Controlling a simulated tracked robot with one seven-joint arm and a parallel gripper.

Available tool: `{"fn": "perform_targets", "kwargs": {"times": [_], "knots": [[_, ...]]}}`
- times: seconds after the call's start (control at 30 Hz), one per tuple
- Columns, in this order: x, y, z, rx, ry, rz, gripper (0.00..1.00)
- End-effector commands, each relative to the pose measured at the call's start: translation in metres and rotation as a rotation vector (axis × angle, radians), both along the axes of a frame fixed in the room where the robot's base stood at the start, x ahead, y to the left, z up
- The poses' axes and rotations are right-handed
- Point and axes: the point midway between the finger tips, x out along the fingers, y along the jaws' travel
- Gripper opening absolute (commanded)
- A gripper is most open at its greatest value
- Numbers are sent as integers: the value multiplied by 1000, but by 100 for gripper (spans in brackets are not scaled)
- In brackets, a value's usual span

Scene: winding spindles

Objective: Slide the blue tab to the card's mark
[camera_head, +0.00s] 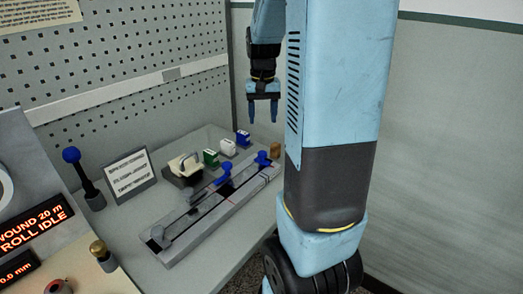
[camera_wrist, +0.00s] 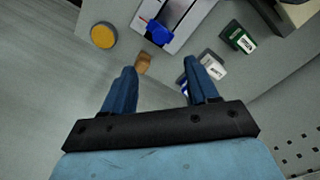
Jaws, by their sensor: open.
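A grey slide rail (camera_head: 188,228) lies along the bench. One blue tab (camera_head: 262,158) sits near its far end, and a second blue piece (camera_head: 223,176) sits farther along toward the middle. In the wrist view, a blue tab (camera_wrist: 159,32) with a thin red pointer beside it shows on the rail, beyond my fingertips. A white card (camera_head: 130,172) with dark print stands behind the rail; its text is too small to read surely. My gripper (camera_head: 263,118) is open and empty, fingers down, above the rail's far end. It also shows in the wrist view (camera_wrist: 160,68).
Green (camera_head: 211,158), white (camera_head: 227,147) and blue (camera_head: 243,138) blocks stand behind the rail. A brown peg (camera_head: 275,150) stands at its far end. A yellow round knob (camera_wrist: 104,36) is nearby. A blue-knobbed lever (camera_head: 82,172) and displays are at left.

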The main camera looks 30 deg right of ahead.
Motion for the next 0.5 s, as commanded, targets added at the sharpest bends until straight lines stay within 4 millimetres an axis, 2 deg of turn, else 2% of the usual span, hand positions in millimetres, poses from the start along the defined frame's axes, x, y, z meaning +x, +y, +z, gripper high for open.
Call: {"fn": "perform_targets", "kwargs": {"times": [0.5], "knots": [[-1,0,-87,2,5,-1,59]]}}
